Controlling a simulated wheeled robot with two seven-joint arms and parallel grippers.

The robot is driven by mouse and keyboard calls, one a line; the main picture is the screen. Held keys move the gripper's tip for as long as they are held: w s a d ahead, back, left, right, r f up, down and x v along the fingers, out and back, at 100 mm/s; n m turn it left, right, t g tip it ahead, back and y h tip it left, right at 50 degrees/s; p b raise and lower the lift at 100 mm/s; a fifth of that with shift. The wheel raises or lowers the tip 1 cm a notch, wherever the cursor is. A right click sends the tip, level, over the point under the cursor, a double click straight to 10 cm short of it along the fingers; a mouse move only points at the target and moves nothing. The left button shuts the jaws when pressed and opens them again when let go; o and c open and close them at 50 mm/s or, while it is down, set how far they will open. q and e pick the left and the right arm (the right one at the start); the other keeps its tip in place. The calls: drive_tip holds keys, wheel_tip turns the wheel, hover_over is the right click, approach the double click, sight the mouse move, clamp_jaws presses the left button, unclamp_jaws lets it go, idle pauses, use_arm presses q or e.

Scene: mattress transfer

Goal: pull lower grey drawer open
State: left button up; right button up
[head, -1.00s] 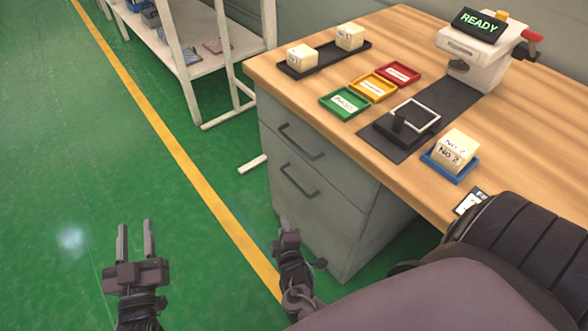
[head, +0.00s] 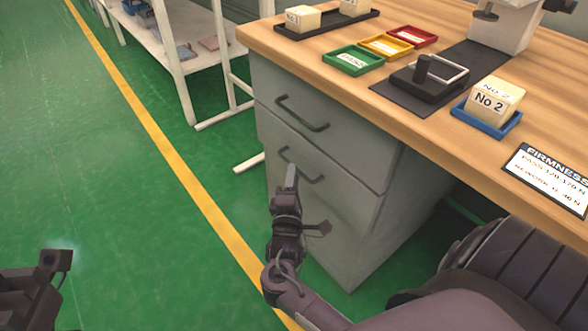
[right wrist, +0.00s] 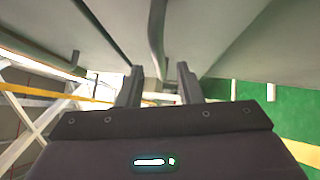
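The grey drawer unit under the wooden table has an upper drawer (head: 345,140) and a lower drawer (head: 335,215), each with a dark bar handle. Both drawers look closed. My right gripper (head: 291,172) is at the lower drawer's handle (head: 313,180), its fingers seen edge-on and covering part of it. In the right wrist view my right gripper (right wrist: 160,78) has its fingers apart, with a grey handle bar (right wrist: 157,35) just ahead of the gap. I cannot tell whether they touch. My left gripper is only partly in view at the lower left, its fingers hidden.
The wooden table (head: 400,60) holds coloured trays, a blue tray (head: 487,121) with a cream block (head: 494,99), and a firmness card (head: 548,180). A white shelf rack (head: 190,55) stands to the left. The green floor left of the drawers is clear.

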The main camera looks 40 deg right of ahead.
drive_tip(key=shift+b+x, duration=0.4)
drive_tip(key=shift+x, duration=1.55)
clamp_jaws()
drive_tip(key=shift+f, duration=0.1)
